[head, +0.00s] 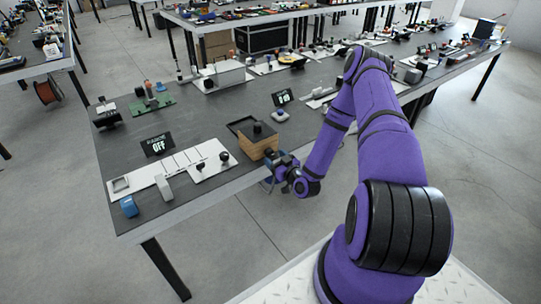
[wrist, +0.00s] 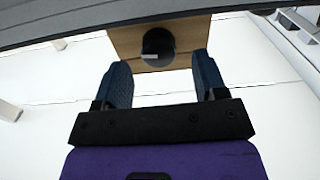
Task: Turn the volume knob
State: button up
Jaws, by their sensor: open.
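A wooden box (head: 257,149) with a dark top stands at the table's front edge in the head view. In the wrist view its wooden face (wrist: 190,35) carries a round black knob (wrist: 158,45), which looks like the volume knob. My gripper (wrist: 161,64) is open, with one blue finger to each side below the knob and the knob's lower edge near the gap. I cannot tell whether the fingers touch it. In the head view my gripper (head: 271,164) is just in front of the box, and the box's front knob is hidden there.
A black sign reading OFF (head: 158,145), a white panel with a black knob (head: 224,156) and a blue block (head: 129,206) lie left of the box. A small dark display (head: 283,97) stands behind it. The floor in front of the table is clear.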

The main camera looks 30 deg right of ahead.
aim_at(271, 154)
jog(key=shift+w, duration=1.5)
jog(key=c, duration=0.9)
jog(key=shift+m, duration=2.3)
jog(key=o, duration=0.9)
jog(key=s, duration=1.1)
jog(key=shift+d, duration=0.2)
jog(key=shift+w, duration=0.15)
